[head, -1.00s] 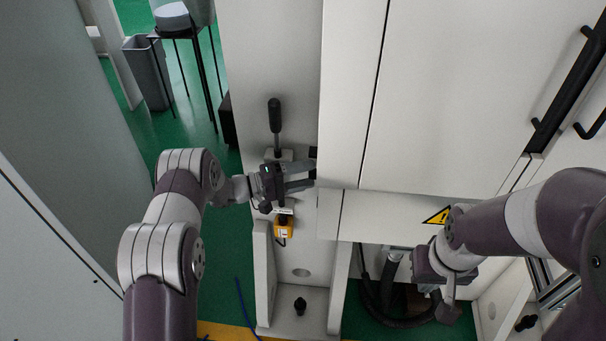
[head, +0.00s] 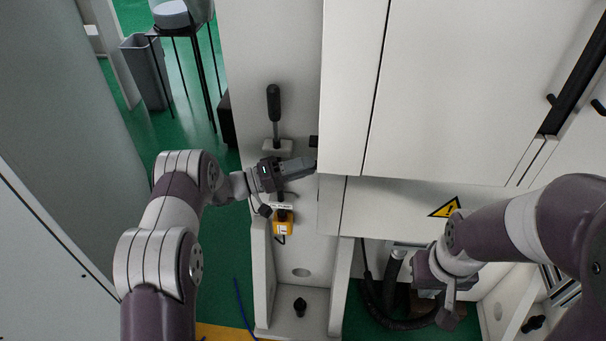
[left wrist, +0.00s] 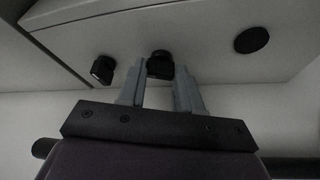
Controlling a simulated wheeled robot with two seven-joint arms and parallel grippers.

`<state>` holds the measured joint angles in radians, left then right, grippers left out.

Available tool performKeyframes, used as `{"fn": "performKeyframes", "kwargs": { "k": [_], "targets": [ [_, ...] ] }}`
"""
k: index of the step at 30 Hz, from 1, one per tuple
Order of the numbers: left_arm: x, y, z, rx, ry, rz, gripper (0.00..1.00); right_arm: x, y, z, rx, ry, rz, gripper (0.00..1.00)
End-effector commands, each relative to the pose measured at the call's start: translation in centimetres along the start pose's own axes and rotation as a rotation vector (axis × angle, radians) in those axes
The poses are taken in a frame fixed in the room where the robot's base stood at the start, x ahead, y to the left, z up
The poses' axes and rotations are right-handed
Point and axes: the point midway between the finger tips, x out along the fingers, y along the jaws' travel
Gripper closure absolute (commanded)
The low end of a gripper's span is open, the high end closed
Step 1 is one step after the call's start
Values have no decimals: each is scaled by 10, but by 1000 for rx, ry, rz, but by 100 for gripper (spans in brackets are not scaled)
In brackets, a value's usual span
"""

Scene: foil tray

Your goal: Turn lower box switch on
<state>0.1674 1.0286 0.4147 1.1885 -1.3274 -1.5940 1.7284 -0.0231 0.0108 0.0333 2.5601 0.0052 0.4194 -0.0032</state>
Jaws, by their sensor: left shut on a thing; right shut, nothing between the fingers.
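A black switch knob (left wrist: 159,65) sits on the pale box face (left wrist: 215,50). My left gripper (left wrist: 159,88) is shut on this knob, with one grey finger on each side of it. A second black knob (left wrist: 103,69) is to the left of the fingers, untouched. In the head view my left gripper (head: 312,163) reaches the side of the white cabinet, where its fingertips hide the gripped knob. Another dark knob (head: 313,141) shows just above them. My right gripper (head: 447,304) is shut and empty, low at the right below the cabinet.
A black-handled lever (head: 274,105) stands just above my left gripper. A yellow device (head: 283,222) hangs just below it. A round black disc (left wrist: 251,40) is right of the gripped knob. Black hoses (head: 385,305) lie near my right gripper.

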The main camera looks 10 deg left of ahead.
Motion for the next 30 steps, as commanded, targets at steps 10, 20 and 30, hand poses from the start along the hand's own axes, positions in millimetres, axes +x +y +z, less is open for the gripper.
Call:
{"fn": "performKeyframes", "kwargs": {
  "k": [10,20,30],
  "targets": [
    [0,-6,2,176,-2,72,96,32,0,4,0,0,0,100],
    [0,-4,1,231,-2,95,96,38,0,4,0,0,0,100],
    [0,-3,1,232,-2,96,96,38,0,4,0,0,0,100]
  ]
}}
